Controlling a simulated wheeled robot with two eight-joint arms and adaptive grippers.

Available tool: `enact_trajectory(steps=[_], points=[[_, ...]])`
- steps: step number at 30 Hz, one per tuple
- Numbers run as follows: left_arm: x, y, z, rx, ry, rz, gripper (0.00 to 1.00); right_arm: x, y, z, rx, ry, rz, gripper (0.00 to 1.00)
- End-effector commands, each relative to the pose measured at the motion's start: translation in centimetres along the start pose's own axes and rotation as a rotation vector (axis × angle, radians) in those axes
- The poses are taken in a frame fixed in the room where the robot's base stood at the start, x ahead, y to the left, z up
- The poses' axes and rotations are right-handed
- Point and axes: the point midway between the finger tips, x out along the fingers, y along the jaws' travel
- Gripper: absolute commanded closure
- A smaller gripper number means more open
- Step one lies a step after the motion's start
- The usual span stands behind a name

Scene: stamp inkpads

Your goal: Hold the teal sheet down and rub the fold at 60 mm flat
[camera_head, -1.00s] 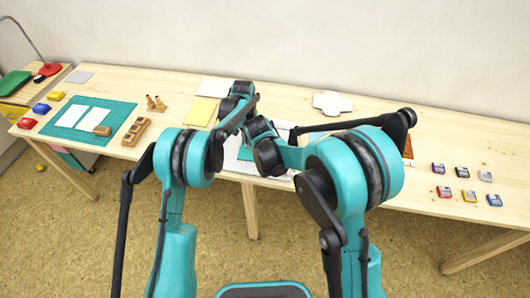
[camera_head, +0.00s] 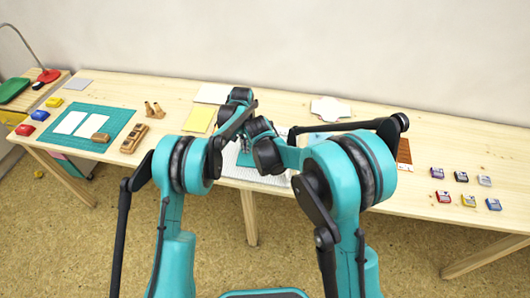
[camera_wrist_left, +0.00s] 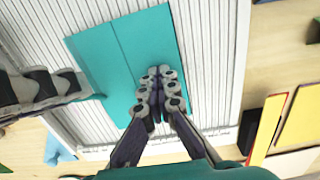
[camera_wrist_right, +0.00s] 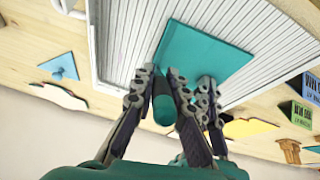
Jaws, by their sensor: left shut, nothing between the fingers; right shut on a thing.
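The teal sheet (camera_wrist_left: 125,60) lies on a white ribbed board (camera_wrist_left: 213,75), with a fold line running along it. In the head view the sheet (camera_head: 246,160) is mostly hidden behind my arms. My left gripper (camera_wrist_left: 157,75) is shut and empty, its fingertips at the sheet near its right part in the left wrist view. My right gripper (camera_wrist_right: 160,80) is shut on a partly hidden thing that looks dark and teal, over the sheet's near edge in the right wrist view. I cannot tell whether that thing touches the sheet.
A green mat (camera_head: 122,113) with white cards and a wooden block (camera_head: 133,137) lie at left. A yellow sheet (camera_head: 199,119) lies near the arms. Several small ink pads (camera_head: 461,177) stand at right. A white cut-out shape (camera_head: 330,108) lies at the back. Bare table shows between.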

Motion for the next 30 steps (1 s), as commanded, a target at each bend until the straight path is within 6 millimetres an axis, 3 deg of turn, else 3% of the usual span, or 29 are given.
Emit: enact_trajectory(steps=[30], points=[[0.2, 0.0, 0.0, 0.0, 0.0, 0.0, 1.0, 0.8, 0.3, -1.9, -0.001, 0.0, 0.0, 1.0]])
